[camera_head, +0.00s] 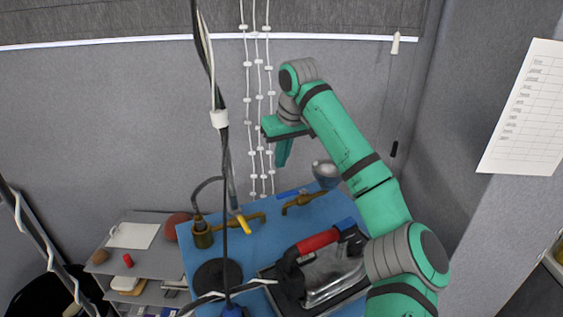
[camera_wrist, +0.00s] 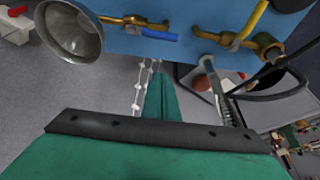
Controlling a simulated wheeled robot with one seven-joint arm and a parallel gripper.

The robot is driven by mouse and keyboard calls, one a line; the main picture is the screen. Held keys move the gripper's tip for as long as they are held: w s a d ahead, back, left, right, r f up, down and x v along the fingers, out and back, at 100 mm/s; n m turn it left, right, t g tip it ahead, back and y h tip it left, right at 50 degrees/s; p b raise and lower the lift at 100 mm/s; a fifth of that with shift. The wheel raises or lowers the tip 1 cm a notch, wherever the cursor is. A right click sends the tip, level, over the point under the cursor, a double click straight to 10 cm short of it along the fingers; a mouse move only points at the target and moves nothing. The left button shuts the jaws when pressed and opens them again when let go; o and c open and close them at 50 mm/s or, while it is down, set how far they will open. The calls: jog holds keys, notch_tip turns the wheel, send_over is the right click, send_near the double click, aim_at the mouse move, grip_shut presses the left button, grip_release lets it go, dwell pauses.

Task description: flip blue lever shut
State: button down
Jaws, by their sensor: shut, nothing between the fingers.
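The blue lever (camera_head: 292,193) sits on a brass valve (camera_head: 303,200) near the far edge of the blue table top. In the wrist view the blue lever (camera_wrist: 158,35) lies roughly along the brass pipe (camera_wrist: 125,20). My gripper (camera_head: 283,162) is shut and empty, with its fingers pointing down. In the head view it shows above and behind the lever, apart from it. In the wrist view my gripper's fingers (camera_wrist: 160,95) point toward the lever, with a gap between them.
A second brass valve with a yellow lever (camera_head: 243,225) stands to the left. A metal bowl-shaped lamp or cup (camera_head: 326,173) is right of the blue lever. A red-handled iron (camera_head: 325,262) lies nearer. A dark cable (camera_head: 223,150) and white beaded cords (camera_head: 257,100) hang close by.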

aim_at(291, 194)
notch_tip(291, 194, down, 8)
jog(key=s, duration=0.1)
jog(key=shift+d, duration=0.3)
jog(key=shift+s, duration=0.1)
jog(key=shift+a, duration=0.1)
dwell(0.4)
